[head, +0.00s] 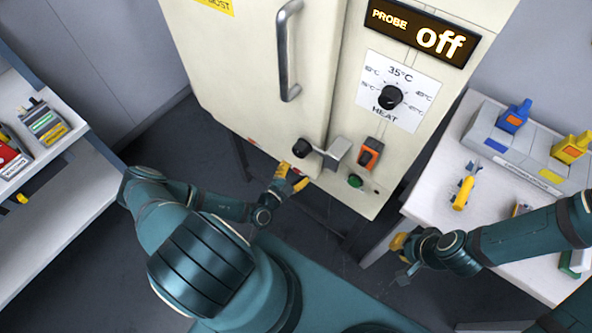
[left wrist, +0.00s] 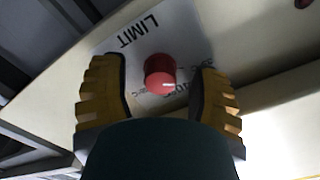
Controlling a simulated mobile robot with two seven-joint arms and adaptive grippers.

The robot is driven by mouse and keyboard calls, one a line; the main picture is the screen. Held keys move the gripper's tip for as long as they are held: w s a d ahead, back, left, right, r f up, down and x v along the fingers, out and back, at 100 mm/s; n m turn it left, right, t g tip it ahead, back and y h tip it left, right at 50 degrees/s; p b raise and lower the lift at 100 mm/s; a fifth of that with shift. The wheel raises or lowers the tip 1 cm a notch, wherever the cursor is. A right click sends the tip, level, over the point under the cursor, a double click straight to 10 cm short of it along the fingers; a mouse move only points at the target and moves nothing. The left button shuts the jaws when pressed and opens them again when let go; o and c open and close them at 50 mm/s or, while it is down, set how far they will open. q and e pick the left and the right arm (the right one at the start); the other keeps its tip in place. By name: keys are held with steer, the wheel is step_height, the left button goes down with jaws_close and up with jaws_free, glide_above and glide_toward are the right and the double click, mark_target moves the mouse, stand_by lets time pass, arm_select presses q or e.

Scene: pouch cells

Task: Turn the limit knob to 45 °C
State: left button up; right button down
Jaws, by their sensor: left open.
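The red limit knob (left wrist: 160,73) sits on a white plate marked LIMIT (left wrist: 150,35) in the left wrist view. It has a white pointer mark; the scale beside it is partly visible and too blurred to read. My left gripper (left wrist: 160,95) is open, with one yellow finger on each side of the knob and gaps between. In the head view my left gripper (head: 291,180) is at the lower edge of the cream cabinet (head: 240,80), and I cannot make out the limit knob there. My right gripper (head: 402,258) hangs by the right table; its opening is unclear.
The cabinet front carries a black HEAT knob (head: 389,96), a PROBE display (head: 424,30) reading off, an orange switch (head: 370,153), a green button (head: 355,181) and a door handle (head: 287,50). The right table (head: 425,200) and left shelf (head: 60,190) hold tools.

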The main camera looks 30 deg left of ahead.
arm_select(q)
jaws_close()
